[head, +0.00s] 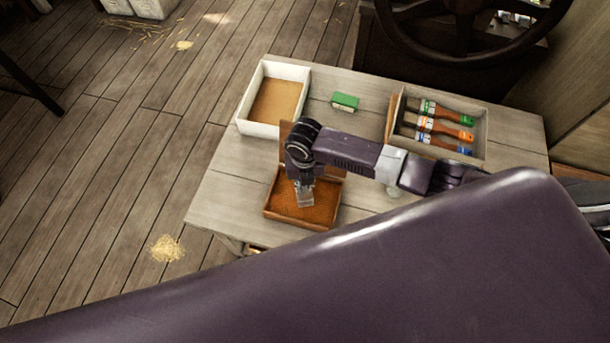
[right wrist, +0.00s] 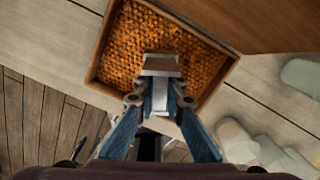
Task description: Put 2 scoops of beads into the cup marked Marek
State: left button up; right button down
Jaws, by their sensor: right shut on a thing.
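An open wooden box of orange-brown beads (head: 270,207) stands at the table's near edge; the beads (right wrist: 150,35) fill the upper middle of the right wrist view. My right gripper (head: 304,183) points down over the box and is shut on the handle of a grey scoop (head: 305,200). The scoop (right wrist: 160,64) is over or in the beads; I cannot tell how deep or whether it holds any. Several pale cup-like things, one of them a pale cup (right wrist: 237,141), show at the right of the right wrist view; no name is readable. My left gripper is not in view.
A white tray (head: 248,128) with tan contents stands at the table's far left. A green block (head: 345,101) lies beside it. A crate (head: 485,135) of brushes is at the right. A wooden board or lid (right wrist: 240,22) stands by the bead box. A dark handwheel (head: 463,40) is behind.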

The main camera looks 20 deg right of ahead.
jog(key=shift+a+r, duration=0.1)
jog(key=shift+r, duration=0.45)
notch_tip(320, 180, up, 5)
jog(key=p, duration=0.3)
jog(key=shift+w+f, duration=0.1)
jog(key=shift+f, duration=0.05)
jog(key=shift+r+g+p, duration=0.3)
jog(key=shift+r+p, duration=0.15)
jog(key=shift+r, duration=0.15)
